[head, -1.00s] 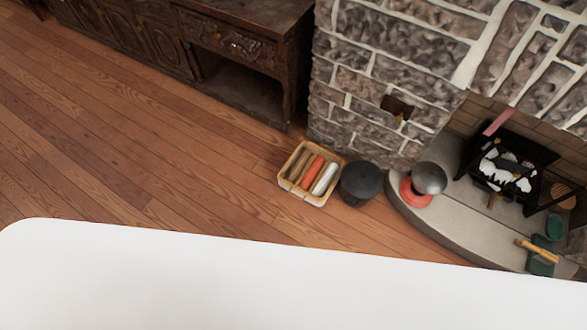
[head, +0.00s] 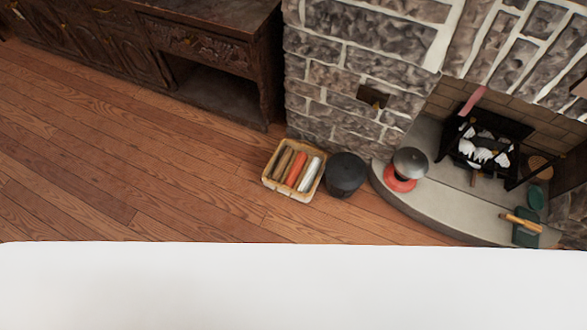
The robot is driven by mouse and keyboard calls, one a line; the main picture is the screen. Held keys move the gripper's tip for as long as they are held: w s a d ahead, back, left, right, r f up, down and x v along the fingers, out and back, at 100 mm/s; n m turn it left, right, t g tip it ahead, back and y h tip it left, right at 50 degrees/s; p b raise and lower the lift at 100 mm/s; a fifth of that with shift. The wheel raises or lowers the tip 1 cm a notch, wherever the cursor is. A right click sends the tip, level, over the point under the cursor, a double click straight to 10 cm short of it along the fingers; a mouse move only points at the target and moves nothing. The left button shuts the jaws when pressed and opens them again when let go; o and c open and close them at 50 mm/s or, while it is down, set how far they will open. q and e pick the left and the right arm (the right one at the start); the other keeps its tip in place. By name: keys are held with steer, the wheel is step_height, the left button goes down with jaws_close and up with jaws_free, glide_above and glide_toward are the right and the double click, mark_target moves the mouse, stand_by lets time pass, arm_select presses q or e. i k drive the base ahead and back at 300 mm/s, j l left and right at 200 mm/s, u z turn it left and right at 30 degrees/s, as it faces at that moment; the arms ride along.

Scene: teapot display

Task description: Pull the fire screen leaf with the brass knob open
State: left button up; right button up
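The stone fireplace stands at the right of the head view, with a black metal grate (head: 488,140) holding whitish lumps in its opening. A dark upright panel (head: 570,168) shows at the right edge, partly cut off by the frame. I cannot tell whether it is a fire screen leaf. No brass knob can be made out. Neither of my grippers is in view.
A grey curved hearth (head: 405,208) bears a grey round-topped thing (head: 410,161) on a red base and a green box (head: 526,234). A black pot (head: 345,174) and a basket (head: 287,195) stand beside it. A dark cabinet (head: 215,42) is at the back. The wooden floor at left is clear.

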mark_target(494, 152)
steer(key=z, duration=1.55)
